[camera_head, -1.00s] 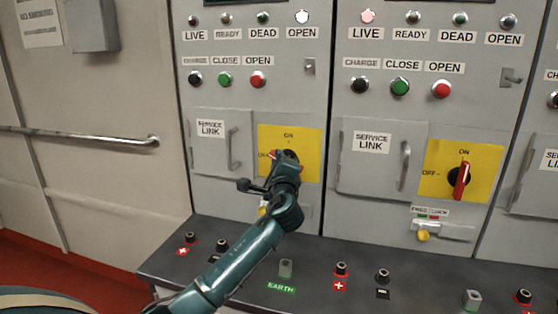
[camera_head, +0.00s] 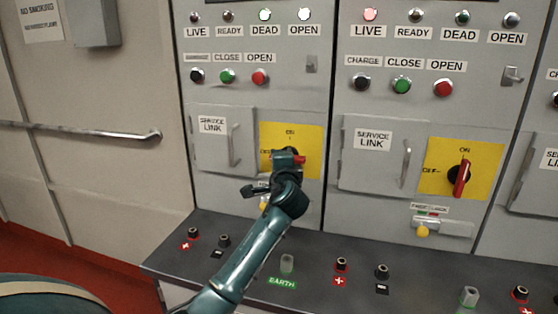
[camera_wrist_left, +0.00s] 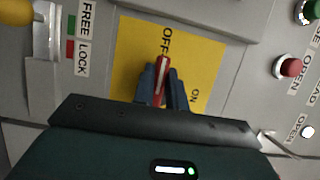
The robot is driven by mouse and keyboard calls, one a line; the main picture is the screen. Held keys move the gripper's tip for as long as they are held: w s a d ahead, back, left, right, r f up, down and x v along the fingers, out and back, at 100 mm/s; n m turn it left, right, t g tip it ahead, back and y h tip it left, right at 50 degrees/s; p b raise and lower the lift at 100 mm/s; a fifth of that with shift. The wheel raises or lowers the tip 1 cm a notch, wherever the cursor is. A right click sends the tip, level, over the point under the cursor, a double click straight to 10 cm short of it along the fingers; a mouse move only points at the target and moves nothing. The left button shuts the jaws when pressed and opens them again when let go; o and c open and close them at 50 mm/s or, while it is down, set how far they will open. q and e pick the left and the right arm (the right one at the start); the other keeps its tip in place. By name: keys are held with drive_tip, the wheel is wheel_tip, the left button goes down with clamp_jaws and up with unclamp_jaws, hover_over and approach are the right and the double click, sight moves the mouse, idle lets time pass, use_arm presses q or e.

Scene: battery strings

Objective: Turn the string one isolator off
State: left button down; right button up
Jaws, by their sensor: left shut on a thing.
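The string one isolator is a red handle (camera_head: 300,160) on a yellow plate (camera_head: 313,138) marked ON at the top and OFF at the left, on the left panel. My left gripper (camera_head: 287,158) covers most of the handle in the head view; a red end shows at its right. In the left wrist view my left gripper (camera_wrist_left: 163,88) is shut on the red handle (camera_wrist_left: 164,70), a finger on each side. There the handle points along the OFF label (camera_wrist_left: 165,40), with ON to the lower right. My right gripper is not in view.
A second isolator (camera_head: 461,180) on the right panel has its handle upright towards ON. A yellow key knob (camera_head: 422,230) sits below it. A service link door (camera_head: 222,150) is left of my gripper. The dark ledge (camera_head: 325,255) below carries several terminals.

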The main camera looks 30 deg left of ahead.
use_arm(q)
drive_tip(key=c, duration=1.4)
unclamp_jaws()
drive_tip(key=shift+c, duration=0.2)
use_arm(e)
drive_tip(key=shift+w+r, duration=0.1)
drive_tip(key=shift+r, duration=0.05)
use_arm(q)
drive_tip(key=b+v, duration=0.1)
drive_tip(key=v, duration=1.2)
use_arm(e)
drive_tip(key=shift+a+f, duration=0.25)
